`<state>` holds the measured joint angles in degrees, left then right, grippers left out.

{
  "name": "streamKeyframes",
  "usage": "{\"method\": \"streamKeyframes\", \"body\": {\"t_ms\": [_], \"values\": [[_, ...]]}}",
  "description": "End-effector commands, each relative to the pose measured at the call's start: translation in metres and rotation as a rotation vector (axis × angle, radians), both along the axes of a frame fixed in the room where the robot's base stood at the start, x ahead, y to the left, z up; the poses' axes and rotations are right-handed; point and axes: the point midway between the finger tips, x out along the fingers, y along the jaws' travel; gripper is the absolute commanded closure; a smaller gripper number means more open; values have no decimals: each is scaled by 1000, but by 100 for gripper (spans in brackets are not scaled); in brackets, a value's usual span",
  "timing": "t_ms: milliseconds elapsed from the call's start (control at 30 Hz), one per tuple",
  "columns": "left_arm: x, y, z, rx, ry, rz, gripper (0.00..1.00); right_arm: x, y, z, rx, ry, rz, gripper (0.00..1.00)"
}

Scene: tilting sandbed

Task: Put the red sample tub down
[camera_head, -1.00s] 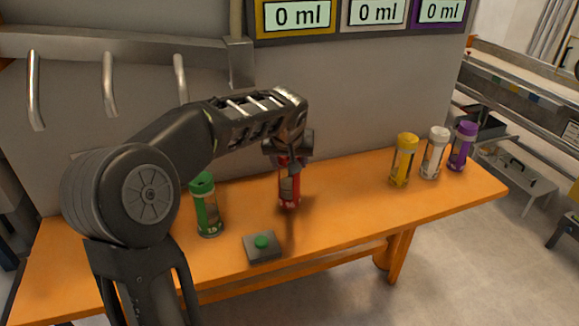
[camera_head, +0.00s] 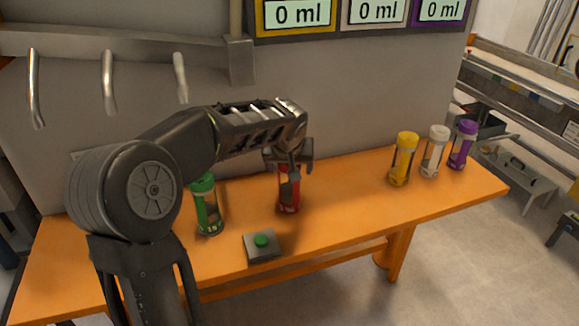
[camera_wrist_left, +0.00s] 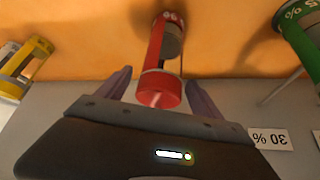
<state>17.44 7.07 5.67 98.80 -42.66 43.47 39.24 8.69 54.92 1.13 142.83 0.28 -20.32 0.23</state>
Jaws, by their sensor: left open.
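The red sample tub (camera_head: 289,198) stands upright on the orange table, as far as I can see, between the green tub and the yellow tub. In the left wrist view the red tub (camera_wrist_left: 156,60) reaches from the orange surface toward my gripper. My left gripper (camera_head: 289,167) is just above and around its upper part, which it hides in the head view. The two fingers of the left gripper (camera_wrist_left: 156,82) are apart, with a gap on each side of the tub. My right gripper is in neither view.
A green tub (camera_head: 207,208) stands left of the red one. A box with a green button (camera_head: 262,246) lies in front. Yellow (camera_head: 402,160), white (camera_head: 434,152) and purple (camera_head: 462,146) tubs stand at the right. The table (camera_head: 345,200) is clear between red and yellow.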

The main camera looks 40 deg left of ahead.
Motion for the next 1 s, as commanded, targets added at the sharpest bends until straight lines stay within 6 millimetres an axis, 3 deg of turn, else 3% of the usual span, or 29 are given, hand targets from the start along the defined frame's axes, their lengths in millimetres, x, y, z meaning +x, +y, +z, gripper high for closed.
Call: {"method": "streamKeyframes", "body": {"t_ms": [267,800,1000], "values": [[-2,-1,8,1,-2,1,24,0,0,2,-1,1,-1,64],[-47,-31,91,1,-3,-1,24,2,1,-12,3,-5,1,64],[-54,-35,103,1,-1,0,24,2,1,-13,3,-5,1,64]]}}
